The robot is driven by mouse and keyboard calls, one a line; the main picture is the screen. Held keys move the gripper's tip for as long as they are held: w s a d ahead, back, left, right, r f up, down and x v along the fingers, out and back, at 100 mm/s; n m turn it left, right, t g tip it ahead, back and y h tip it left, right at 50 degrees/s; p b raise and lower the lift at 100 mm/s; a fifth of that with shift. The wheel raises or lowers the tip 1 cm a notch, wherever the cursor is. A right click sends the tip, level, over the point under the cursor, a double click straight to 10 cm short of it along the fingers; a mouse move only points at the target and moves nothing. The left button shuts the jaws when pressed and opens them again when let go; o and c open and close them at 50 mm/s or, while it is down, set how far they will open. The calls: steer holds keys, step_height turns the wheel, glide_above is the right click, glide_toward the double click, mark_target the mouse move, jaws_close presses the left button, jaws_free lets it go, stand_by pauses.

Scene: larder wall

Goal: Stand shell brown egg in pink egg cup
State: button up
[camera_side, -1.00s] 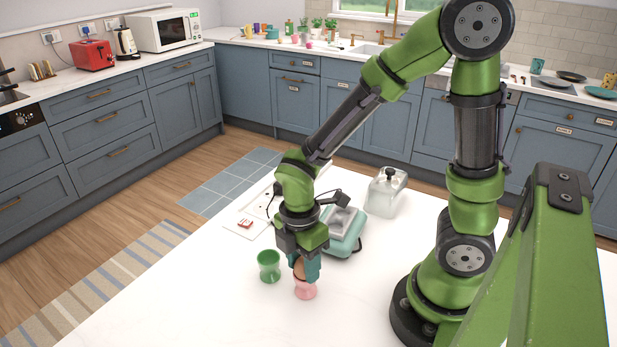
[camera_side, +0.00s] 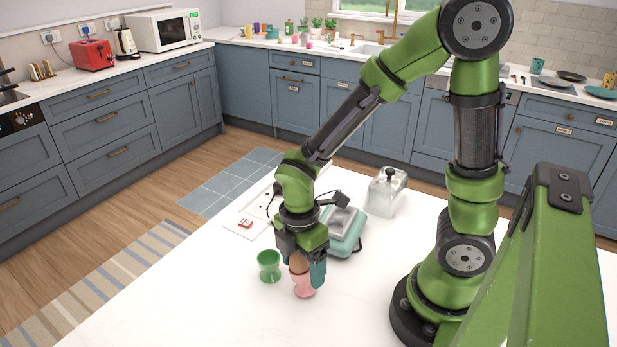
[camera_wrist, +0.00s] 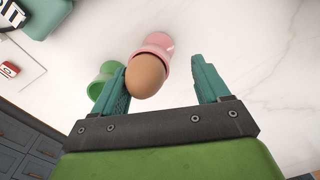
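The shell brown egg (camera_side: 299,262) sits in the bowl of the pink egg cup (camera_side: 304,285) on the white worktop. The cup seems to lean a little to the left in the side view. In the wrist view the egg (camera_wrist: 147,76) covers much of the pink cup (camera_wrist: 158,42). My gripper (camera_side: 305,267) is low around the egg with its fingers apart. In the wrist view my gripper (camera_wrist: 159,66) has its left finger against or very close to the egg, and a clear gap separates the egg from the right finger.
A green egg cup (camera_side: 269,266) stands just left of the pink one, close by my left finger in the wrist view (camera_wrist: 104,84). A teal appliance (camera_side: 343,232) and a clear container (camera_side: 385,193) stand behind. The worktop in front is clear.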

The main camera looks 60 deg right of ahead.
steer(key=shift+s+f, duration=0.15)
steer(key=shift+s, duration=0.2)
steer(key=d+r+m+t+y, duration=0.1)
steer(key=d+r+m+t, duration=0.2)
steer(key=r+m, duration=1.5)
steer(key=r+t, duration=0.1)
steer(key=t, duration=0.3)
steer(key=shift+s+d+r+m+t+y, duration=0.15)
steer(key=shift+s+d+m+t+y, duration=0.2)
steer(key=shift+s+m+t+y, duration=0.05)
